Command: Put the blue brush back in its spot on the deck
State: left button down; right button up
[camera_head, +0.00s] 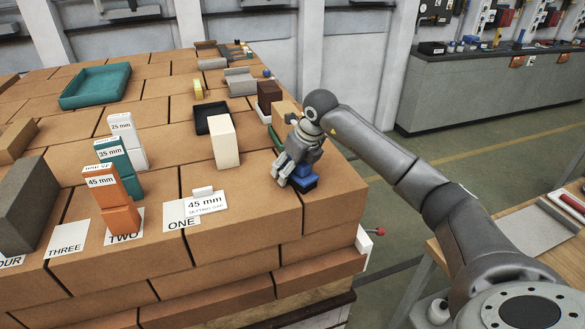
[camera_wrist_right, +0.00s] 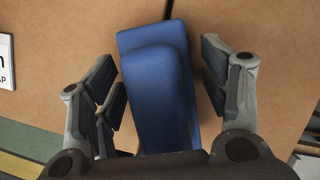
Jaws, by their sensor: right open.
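The blue brush (camera_wrist_right: 158,95) lies on the brown brick deck (camera_head: 255,215) near its right front corner. In the wrist view it shows as a long blue block with a second blue layer under it, slightly offset. In the head view its blue body (camera_head: 304,181) is partly hidden by my right gripper (camera_head: 289,178). That gripper points down over the brush, its fingers open on either side. Gaps show between the fingers and the brush in the wrist view (camera_wrist_right: 160,90). My left gripper is not in view.
A white card marked 45 mm (camera_head: 206,204) lies left of the brush. A cream block (camera_head: 224,142) and a dark tray (camera_head: 212,119) stand behind. Orange (camera_head: 113,203) and teal blocks stand further left. The deck's right edge drops off close to the brush.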

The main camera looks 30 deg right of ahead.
jog(key=shift+r, duration=0.2)
jog(key=shift+s+r, duration=0.15)
jog(key=shift+r, duration=0.2)
jog(key=b+v, duration=0.2)
jog(key=v, duration=0.9)
jog(key=shift+r+b, duration=0.1)
jog(key=shift+b, duration=0.2)
